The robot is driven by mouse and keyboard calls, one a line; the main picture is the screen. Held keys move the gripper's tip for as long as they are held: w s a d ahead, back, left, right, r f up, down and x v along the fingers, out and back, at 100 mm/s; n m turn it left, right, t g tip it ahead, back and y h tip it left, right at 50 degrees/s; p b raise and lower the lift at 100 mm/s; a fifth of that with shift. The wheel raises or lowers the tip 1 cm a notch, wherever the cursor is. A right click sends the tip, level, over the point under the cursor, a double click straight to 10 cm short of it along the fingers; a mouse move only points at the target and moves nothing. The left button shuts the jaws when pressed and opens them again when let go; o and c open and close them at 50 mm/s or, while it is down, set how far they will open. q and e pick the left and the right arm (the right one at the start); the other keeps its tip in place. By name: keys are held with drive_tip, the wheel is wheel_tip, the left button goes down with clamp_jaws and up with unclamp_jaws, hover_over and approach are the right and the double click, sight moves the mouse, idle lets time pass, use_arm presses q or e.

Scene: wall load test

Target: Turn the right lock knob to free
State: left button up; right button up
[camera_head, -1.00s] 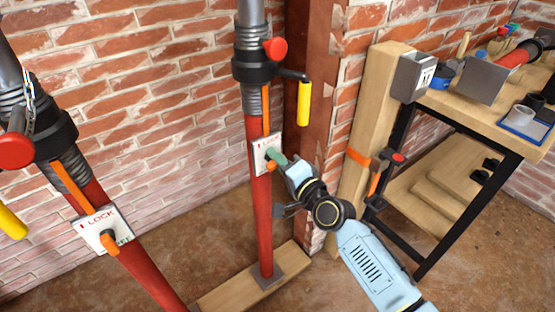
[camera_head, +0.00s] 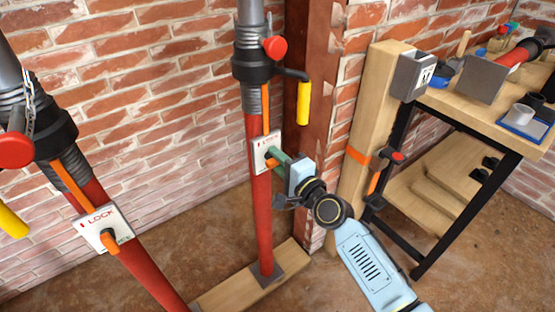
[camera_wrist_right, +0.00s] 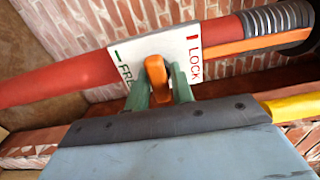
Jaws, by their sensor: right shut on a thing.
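The right lock knob (camera_wrist_right: 157,82) is orange and sits on a white plate (camera_wrist_right: 195,38) marked FREE and LOCK, fixed to the right red prop (camera_head: 262,215). In the right wrist view it stands about upright in the picture, between the two labels. My right gripper (camera_head: 277,160) reaches the plate from the right. Its green fingers are shut on the knob, one on each side, and hide part of it in the head view. The left prop (camera_head: 150,262) has its own LOCK plate (camera_head: 92,224) and orange knob (camera_head: 110,242). My left gripper is not in view.
A yellow-handled crank (camera_head: 303,103) and red knob (camera_head: 275,48) are on the right prop above the plate. A wooden post (camera_head: 375,130) and a workbench (camera_head: 470,110) stand to the right. A brick wall (camera_head: 150,120) is behind.

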drive_tip(key=o, duration=0.7)
drive_tip(key=shift+f, duration=0.1)
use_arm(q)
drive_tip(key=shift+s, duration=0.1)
use_arm(e)
drive_tip(key=shift+o, duration=0.6)
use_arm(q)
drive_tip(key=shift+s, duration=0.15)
use_arm(e)
drive_tip(key=shift+s+d, duration=0.1)
drive_tip(key=shift+s+d, duration=0.2)
drive_tip(key=shift+s, duration=0.05)
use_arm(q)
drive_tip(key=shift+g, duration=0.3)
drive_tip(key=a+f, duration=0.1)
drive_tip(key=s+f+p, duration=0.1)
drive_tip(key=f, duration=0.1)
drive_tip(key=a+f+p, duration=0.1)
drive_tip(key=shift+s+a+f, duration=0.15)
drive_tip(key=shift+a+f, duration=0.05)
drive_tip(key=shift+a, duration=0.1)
use_arm(e)
drive_tip(key=v, duration=1.2)
drive_tip(key=shift+s, duration=0.25)
drive_tip(key=shift+d, duration=0.1)
